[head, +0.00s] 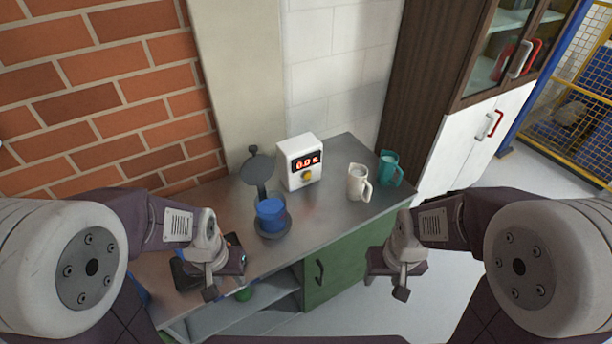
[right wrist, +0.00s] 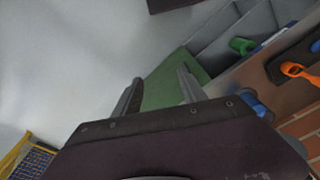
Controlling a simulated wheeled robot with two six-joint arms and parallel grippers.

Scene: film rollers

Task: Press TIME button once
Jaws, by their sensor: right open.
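A white box (head: 292,157) with a red lit display (head: 306,162) stands at the back of the metal worktop in the head view. The display seems to read 0.0 s. A round yellow button (head: 307,175) sits below it; any label is too small to read. My left gripper (head: 227,293) is open and empty, low at the worktop's front left, well apart from the box. My right gripper (head: 386,287) is open and empty, in front of the worktop's right end. Its two spread fingers also show in the right wrist view (right wrist: 158,88).
A blue cup (head: 271,214) in a dark holder with a raised round lid (head: 257,168) stands left of the box. A white jug (head: 358,182) and a teal jug (head: 390,169) stand right. Green cabinet door (head: 343,262) below. Floor at right is clear.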

